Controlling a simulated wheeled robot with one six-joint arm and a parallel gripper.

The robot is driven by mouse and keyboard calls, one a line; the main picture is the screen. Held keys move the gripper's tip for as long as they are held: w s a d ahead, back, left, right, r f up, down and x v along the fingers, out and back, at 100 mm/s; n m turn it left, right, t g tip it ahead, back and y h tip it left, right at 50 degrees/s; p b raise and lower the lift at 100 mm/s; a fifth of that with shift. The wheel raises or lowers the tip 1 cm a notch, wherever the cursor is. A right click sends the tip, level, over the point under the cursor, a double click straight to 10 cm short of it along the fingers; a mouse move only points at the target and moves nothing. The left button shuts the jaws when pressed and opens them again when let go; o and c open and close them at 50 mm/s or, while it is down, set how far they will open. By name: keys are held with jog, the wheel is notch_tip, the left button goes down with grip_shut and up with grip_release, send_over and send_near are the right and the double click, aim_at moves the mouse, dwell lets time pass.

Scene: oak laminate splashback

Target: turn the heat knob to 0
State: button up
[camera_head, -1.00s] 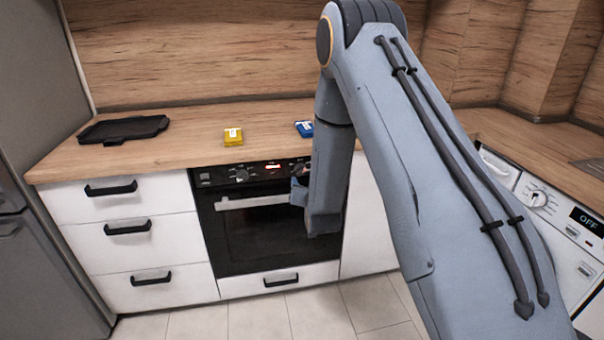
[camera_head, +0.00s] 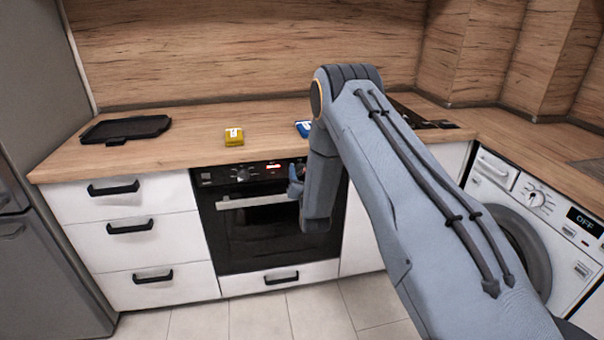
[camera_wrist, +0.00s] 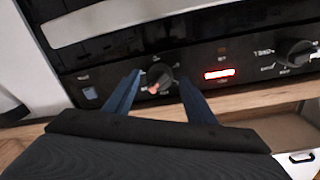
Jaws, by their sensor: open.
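The oven's dark control panel (camera_head: 222,176) carries round knobs and a red-lit display (camera_head: 273,167). In the wrist view one knob (camera_wrist: 160,77) with a small pinkish mark lies between the fingertips of my gripper (camera_wrist: 159,79). My gripper is open, with one blue finger on each side of this knob; I cannot tell whether they touch it. A second knob (camera_wrist: 298,52) is at the right of the wrist view, past the red display. In the head view my gripper (camera_head: 295,184) is at the panel's right part and largely hides it. The other knob (camera_head: 241,174) shows left of the display.
The oven handle (camera_head: 250,201) runs just below the panel. A washing machine (camera_head: 540,215) is at the right.

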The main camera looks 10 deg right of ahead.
jog(key=shift+w, duration=0.1)
jog(key=c, duration=1)
jog(key=shift+c, duration=0.2)
